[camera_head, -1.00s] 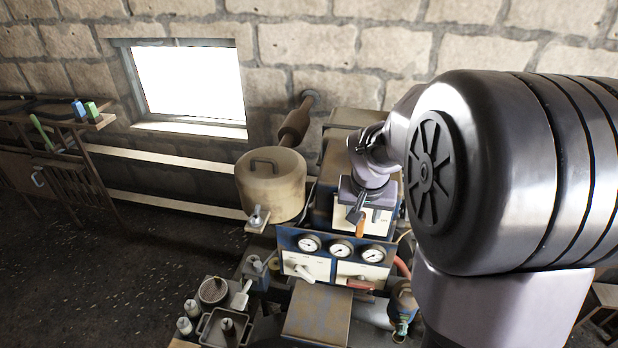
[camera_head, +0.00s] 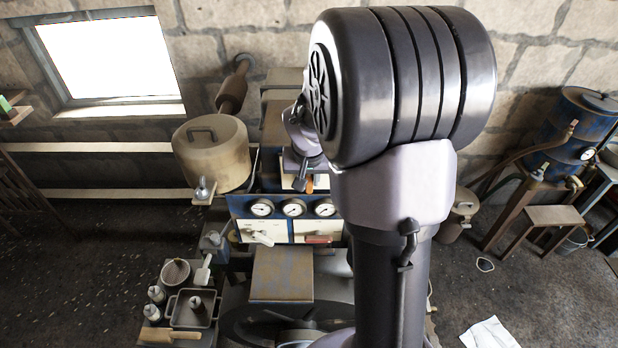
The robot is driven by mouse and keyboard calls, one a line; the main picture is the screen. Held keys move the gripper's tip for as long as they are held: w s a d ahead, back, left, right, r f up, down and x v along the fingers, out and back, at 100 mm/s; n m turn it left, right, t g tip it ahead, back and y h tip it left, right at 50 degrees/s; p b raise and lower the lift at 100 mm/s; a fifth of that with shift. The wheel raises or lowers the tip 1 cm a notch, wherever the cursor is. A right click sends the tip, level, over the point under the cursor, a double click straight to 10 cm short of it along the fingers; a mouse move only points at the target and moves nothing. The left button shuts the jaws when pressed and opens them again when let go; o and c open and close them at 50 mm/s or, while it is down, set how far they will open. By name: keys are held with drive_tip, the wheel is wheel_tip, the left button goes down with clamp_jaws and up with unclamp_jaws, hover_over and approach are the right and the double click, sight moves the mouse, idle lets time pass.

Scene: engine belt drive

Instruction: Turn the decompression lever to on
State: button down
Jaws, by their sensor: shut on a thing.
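An orange-handled lever (camera_head: 310,182) shows at the pale plate on the upper front of the engine. It looks like the decompression lever, but no label can be read. My gripper (camera_head: 300,183) points down in front of this plate, with its fingers at the lever. It appears shut on the orange handle, though the fingers and my arm hide most of the lever and the exact contact. The lever's angle and any on mark cannot be made out.
Below is a panel with gauges (camera_head: 293,208), a white lever (camera_head: 262,238) and a red handle (camera_head: 318,239). A tan tank (camera_head: 211,155) stands left. A tray (camera_head: 193,309) with bottles nearby is lower left. A blue drum (camera_head: 568,130) stands right.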

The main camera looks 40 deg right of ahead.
drive_tip(key=shift+d+b, duration=0.1)
drive_tip(key=shift+b, duration=0.3)
drive_tip(key=t+y+b, duration=0.1)
drive_tip(key=b, duration=0.1)
drive_tip(key=f+t+y+b, duration=0.1)
drive_tip(key=b, duration=0.2)
drive_tip(key=shift+s+d+m, duration=0.1)
drive_tip(key=shift+d+m, duration=0.15)
drive_tip(key=shift+m, duration=0.15)
drive_tip(key=t+y+b, duration=0.1)
drive_tip(key=b, duration=0.3)
drive_tip(key=shift+f+y+b, duration=0.15)
drive_tip(key=shift+y+b, duration=0.15)
drive_tip(key=m+t+y+b, duration=0.1)
drive_tip(key=t+y+b, duration=0.1)
drive_tip(key=b, duration=0.5)
drive_tip(key=m+t+y+b, duration=0.1)
drive_tip(key=t+y+b, duration=0.2)
drive_tip(key=b, duration=0.4)
drive_tip(key=m+t+y+b, duration=0.1)
drive_tip(key=t+y+b, duration=0.2)
drive_tip(key=b, duration=0.5)
drive_tip(key=shift+s+d+f+m+t, duration=0.15)
drive_tip(key=shift+s+d+m+t, duration=0.1)
drive_tip(key=shift+s+m+t, duration=0.05)
